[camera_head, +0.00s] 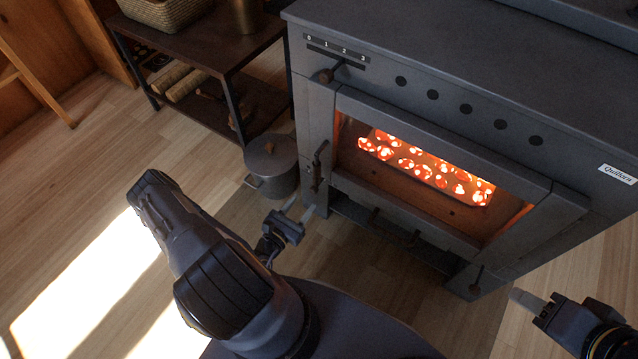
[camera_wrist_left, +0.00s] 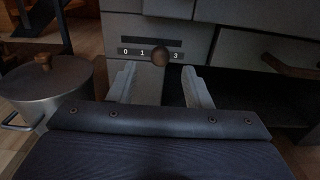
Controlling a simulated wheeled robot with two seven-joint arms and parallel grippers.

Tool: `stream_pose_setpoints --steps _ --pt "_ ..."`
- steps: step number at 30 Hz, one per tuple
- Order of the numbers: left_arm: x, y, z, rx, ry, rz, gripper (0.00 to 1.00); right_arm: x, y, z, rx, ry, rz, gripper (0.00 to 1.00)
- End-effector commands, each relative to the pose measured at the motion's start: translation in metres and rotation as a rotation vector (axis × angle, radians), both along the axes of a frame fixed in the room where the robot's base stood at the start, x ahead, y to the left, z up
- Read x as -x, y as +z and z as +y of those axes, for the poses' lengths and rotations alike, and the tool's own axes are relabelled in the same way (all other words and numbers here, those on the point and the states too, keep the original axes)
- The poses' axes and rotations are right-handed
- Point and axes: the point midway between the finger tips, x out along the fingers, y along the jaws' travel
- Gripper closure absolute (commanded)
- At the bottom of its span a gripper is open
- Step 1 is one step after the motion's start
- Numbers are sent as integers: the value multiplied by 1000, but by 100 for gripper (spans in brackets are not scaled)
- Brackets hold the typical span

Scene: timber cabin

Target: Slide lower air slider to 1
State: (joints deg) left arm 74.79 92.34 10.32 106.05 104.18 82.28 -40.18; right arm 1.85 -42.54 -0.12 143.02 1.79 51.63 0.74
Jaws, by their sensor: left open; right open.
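The lower air slider's round brown knob (camera_wrist_left: 160,56) shows in the left wrist view on a dark strip marked 0, 1 and 3. The knob sits between the 1 and the 3, covering the mark there. My left gripper (camera_head: 300,208) is open and empty, low at the stove's left front corner. In the left wrist view its fingers (camera_wrist_left: 160,85) point at the slider, with the knob beyond and between the tips, apparently apart from them. In the head view I cannot make out the lower slider. My right gripper (camera_head: 524,300) is open and empty at the lower right.
The grey stove (camera_head: 420,60) has a glowing firebox (camera_head: 425,168) and another slider knob (camera_head: 326,75) under a 0–3 scale at its upper left. A lidded pot (camera_head: 271,165) stands on the floor left of the stove, close to my left gripper. A shelf (camera_head: 190,55) stands behind it.

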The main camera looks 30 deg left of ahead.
Motion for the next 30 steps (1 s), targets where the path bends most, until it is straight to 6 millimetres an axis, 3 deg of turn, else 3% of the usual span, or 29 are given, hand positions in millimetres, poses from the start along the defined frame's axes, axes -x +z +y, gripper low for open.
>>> stream_pose_setpoints --steps 12,23,30 --pt "-61 -1 -5 -2 -4 -2 55 0 -19 0 0 0 0 55" --pt "-70 1 -6 0 -3 -2 55 0 -20 0 0 0 0 55" --pt "-70 1 -6 0 -3 -1 83 0 -20 0 0 0 0 55"
